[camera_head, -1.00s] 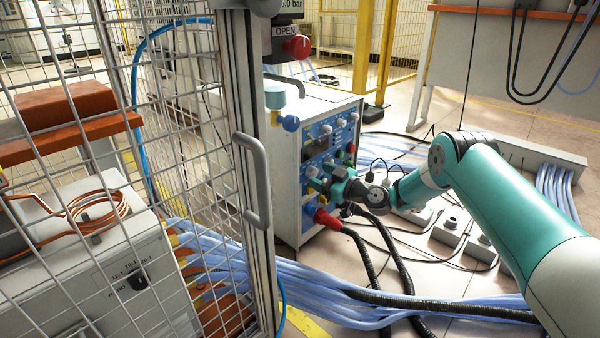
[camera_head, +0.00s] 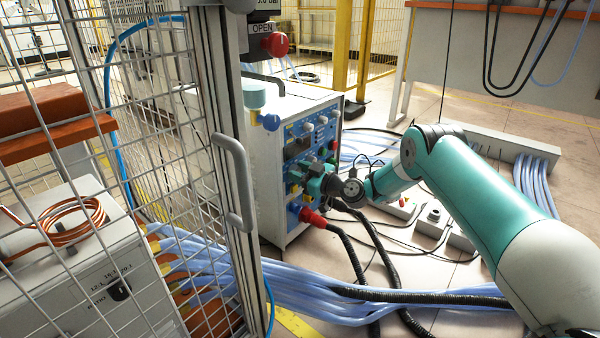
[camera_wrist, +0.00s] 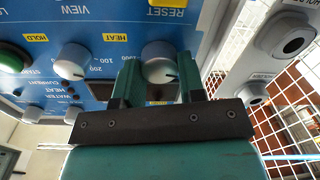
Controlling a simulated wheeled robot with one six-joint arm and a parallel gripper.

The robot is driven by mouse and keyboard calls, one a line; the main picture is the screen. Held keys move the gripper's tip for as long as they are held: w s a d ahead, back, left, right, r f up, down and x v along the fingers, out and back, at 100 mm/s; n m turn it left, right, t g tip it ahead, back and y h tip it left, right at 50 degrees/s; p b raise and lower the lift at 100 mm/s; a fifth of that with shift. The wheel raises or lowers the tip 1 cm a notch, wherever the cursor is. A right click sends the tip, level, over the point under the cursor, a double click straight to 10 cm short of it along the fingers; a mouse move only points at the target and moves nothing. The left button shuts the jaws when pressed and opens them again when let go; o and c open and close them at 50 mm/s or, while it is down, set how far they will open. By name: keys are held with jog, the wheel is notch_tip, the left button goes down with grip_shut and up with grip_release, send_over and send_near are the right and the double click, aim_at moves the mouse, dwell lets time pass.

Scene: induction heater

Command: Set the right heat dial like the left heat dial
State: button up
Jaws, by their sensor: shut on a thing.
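In the wrist view, two pale round dials sit on the blue control panel, with a yellow HEAT label above and between them. The right heat dial (camera_wrist: 159,62) is between the fingers of my gripper (camera_wrist: 158,80), which is shut on it. A dark mark shows at its lower right. The left heat dial (camera_wrist: 74,61) stands clear of the fingers; its mark is too small to read surely. In the head view my gripper (camera_head: 314,186) is at the lower part of the panel on the heater cabinet (camera_head: 268,190), and hides the gripped dial.
A red plug (camera_head: 312,217) with a black cable is just below my gripper. A mesh cage door with a grey handle (camera_head: 237,180) stands left of the cabinet. Blue hoses (camera_head: 300,287) and cables cover the floor. In the wrist view a green button (camera_wrist: 12,57) is at far left.

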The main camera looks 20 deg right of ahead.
jog(key=m+p, duration=0.1)
jog(key=m, duration=0.2)
jog(key=shift+r+m, duration=0.1)
jog(key=shift+m, duration=0.3)
jog(key=m, duration=0.3)
jog(key=shift+w+m, duration=0.1)
jog(key=shift+m, duration=0.2)
jog(key=m+p, duration=0.1)
jog(key=m, duration=0.3)
jog(key=shift+d+m+t, duration=0.1)
jog(key=shift+m+t, duration=0.2)
jog(key=shift+m, duration=0.1)
jog(key=shift+m+p, duration=0.3)
jog(key=shift+m, duration=1.5)
jog(key=shift+w, duration=0.1)
jog(key=o, duration=0.9)
jog(key=shift+f, duration=0.2)
